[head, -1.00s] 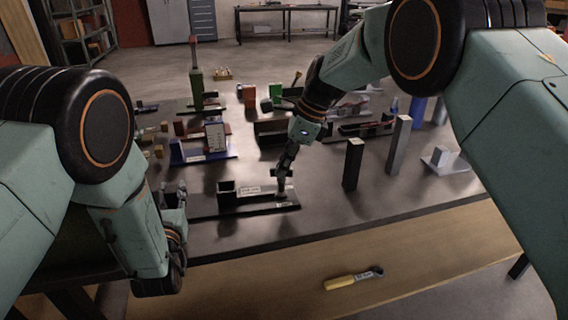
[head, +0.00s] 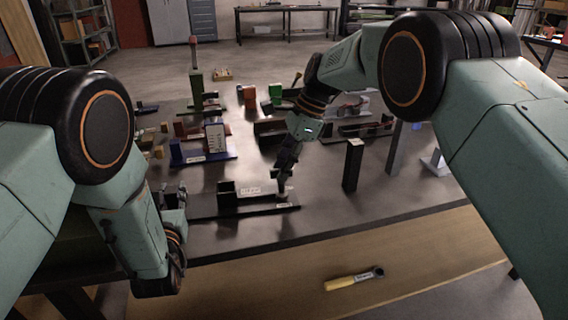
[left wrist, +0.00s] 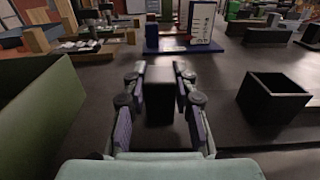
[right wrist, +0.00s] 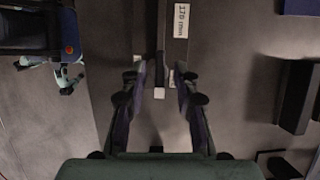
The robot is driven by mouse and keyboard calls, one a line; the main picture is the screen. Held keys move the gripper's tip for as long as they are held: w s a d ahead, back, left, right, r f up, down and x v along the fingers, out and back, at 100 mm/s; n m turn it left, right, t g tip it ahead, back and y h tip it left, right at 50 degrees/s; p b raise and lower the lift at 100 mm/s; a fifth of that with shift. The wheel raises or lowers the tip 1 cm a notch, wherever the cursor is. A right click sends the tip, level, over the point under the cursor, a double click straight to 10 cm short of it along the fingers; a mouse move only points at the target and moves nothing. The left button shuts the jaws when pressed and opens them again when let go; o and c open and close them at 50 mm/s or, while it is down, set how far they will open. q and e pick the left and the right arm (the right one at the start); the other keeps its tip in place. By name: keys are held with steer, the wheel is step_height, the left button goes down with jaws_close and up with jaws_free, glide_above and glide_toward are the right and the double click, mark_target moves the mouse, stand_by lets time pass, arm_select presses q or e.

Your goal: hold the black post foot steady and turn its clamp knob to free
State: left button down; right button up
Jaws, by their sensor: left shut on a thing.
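The black post foot (head: 228,210) lies near the table's front edge, a long dark base with an open square socket (head: 227,190) and a white label. The socket also shows at right in the left wrist view (left wrist: 275,92). My left gripper (head: 176,200) is at the foot's left end, its fingers (left wrist: 160,88) shut on a dark upright block, apparently part of the foot. My right gripper (head: 283,184) points down over the foot's right end. Its fingers (right wrist: 160,84) stand apart over the dark base. The clamp knob is not clearly distinguishable there.
A dark upright post (head: 352,166) stands right of the foot, with a grey post (head: 396,150) behind it. A blue-based fixture (head: 206,157) and other parts stand farther back. A yellow-handled wrench (head: 350,281) lies on the wooden front strip. Table between foot and front edge is clear.

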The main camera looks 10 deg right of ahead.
steer(key=v, duration=1.2)
stand_by(0.3)
arm_select(q)
steer(key=c, duration=1)
jaws_free()
arm_select(e)
steer(key=shift+a, duration=0.1)
arm_select(q)
steer(key=shift+s, duration=0.1)
